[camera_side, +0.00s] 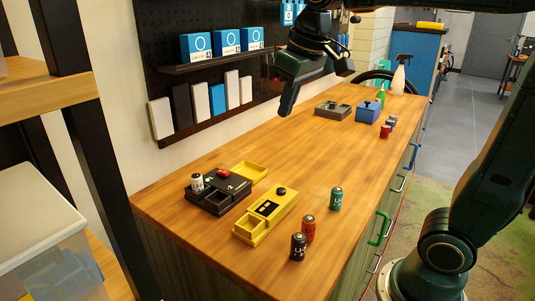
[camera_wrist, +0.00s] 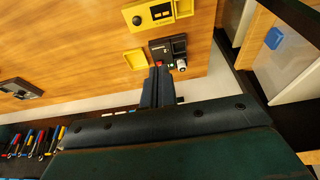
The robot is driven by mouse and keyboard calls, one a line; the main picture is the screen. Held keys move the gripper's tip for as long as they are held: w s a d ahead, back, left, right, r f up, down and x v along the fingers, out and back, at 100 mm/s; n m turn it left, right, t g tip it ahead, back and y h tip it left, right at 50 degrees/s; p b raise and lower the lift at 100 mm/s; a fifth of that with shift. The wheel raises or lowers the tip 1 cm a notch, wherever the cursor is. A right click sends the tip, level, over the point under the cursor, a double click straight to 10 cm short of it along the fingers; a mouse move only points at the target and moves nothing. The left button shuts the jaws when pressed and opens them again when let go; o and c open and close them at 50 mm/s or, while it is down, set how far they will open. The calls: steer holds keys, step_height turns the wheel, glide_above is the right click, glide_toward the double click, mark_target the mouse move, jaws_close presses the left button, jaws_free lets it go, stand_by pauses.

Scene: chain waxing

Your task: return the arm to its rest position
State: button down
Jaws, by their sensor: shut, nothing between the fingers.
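My gripper (camera_side: 287,108) is raised above the wooden bench (camera_side: 290,150) near the back wall in the side view. It holds nothing. In the wrist view its two dark fingers (camera_wrist: 158,75) lie close together, with the bench beyond them. The arm reaches in from the right, bent, with the gripper hanging downward and tilted.
A black device (camera_side: 218,194) with a white cell standing on it, a yellow device (camera_side: 265,214) and several loose batteries (camera_side: 308,228) are at the near end. A blue box (camera_side: 368,111), a dark box (camera_side: 333,110) and bottles (camera_side: 398,80) stand at the far end. A pegboard shelf (camera_side: 215,63) lies behind.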

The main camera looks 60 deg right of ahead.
steer(key=s+f+t, duration=0.1)
steer(key=s+f, duration=0.3)
steer(key=s, duration=0.3)
steer(key=s+f+t, duration=0.1)
steer(key=s+f, duration=0.3)
steer(key=s, duration=0.3)
steer(key=shift+s+a, duration=0.25)
steer(key=shift+a, duration=0.2)
steer(key=c, duration=2.1)
jaws_free()
steer(key=shift+s+f, duration=0.3)
steer(key=shift+s, duration=0.05)
steer(key=o, duration=0.7)
steer(key=shift+w+r, duration=0.1)
steer(key=shift+w, duration=0.05)
steer(key=shift+c, duration=0.2)
steer(key=shift+o, duration=0.8)
steer(key=shift+w+r, duration=0.2)
steer(key=shift+w, duration=0.05)
steer(key=w+r+g, duration=0.2)
steer(key=w+r, duration=0.4)
steer(key=w, duration=0.4)
steer(key=g, duration=0.4)
glide_above(220, 171)
step_height(220, 171, down, 8)
step_height(220, 171, down, 14)
steer(key=shift+r, duration=0.15)
